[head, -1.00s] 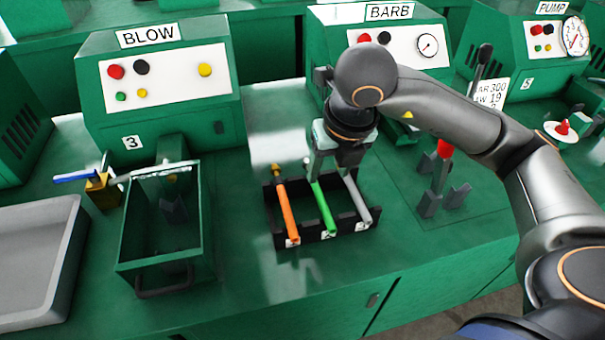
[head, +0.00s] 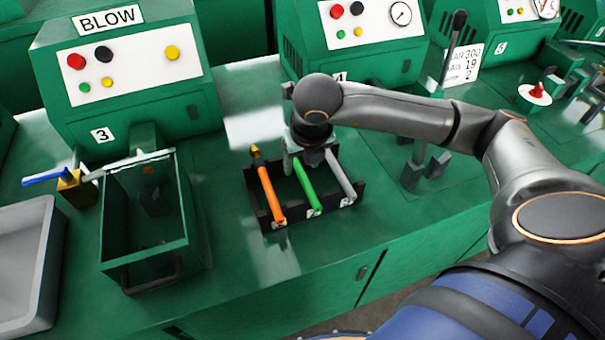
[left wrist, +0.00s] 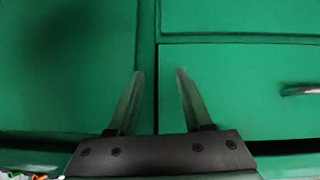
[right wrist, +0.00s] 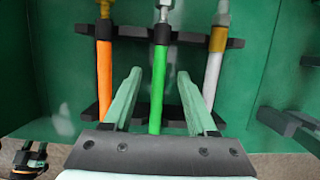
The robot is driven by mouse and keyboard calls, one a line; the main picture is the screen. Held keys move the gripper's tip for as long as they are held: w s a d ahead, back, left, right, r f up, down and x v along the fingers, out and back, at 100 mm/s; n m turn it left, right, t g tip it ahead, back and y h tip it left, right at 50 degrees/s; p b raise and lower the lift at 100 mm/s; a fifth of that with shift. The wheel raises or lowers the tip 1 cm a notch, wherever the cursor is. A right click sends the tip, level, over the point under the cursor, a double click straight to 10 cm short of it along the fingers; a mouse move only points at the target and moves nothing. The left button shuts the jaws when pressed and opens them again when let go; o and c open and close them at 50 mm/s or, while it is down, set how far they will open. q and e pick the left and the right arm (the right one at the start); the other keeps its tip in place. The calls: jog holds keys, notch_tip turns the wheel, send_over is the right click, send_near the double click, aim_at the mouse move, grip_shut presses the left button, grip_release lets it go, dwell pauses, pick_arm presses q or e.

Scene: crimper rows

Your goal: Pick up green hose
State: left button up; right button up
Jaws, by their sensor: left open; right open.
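The green hose (head: 306,187) lies in the middle slot of a black rack, between an orange hose (head: 271,194) and a grey hose (head: 340,175). My right gripper (head: 300,168) is over the rear part of the rack. In the right wrist view the green hose (right wrist: 158,85) runs between the two open fingers of my right gripper (right wrist: 158,80), with a gap on both sides. A metal fitting shows at its far end. My left gripper (left wrist: 159,75) is open and empty in front of green cabinet fronts; it does not show in the head view.
The black rack (head: 262,222) stands on the green bench. A green open-topped bin (head: 112,255) and a grey tray (head: 40,275) are to its left. The BLOW machine (head: 130,75) stands behind. A lever with a black knob (head: 459,20) rises at right.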

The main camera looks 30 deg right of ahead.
jog(key=shift+x, duration=0.85)
jog(key=shift+c, duration=0.4)
grip_shut()
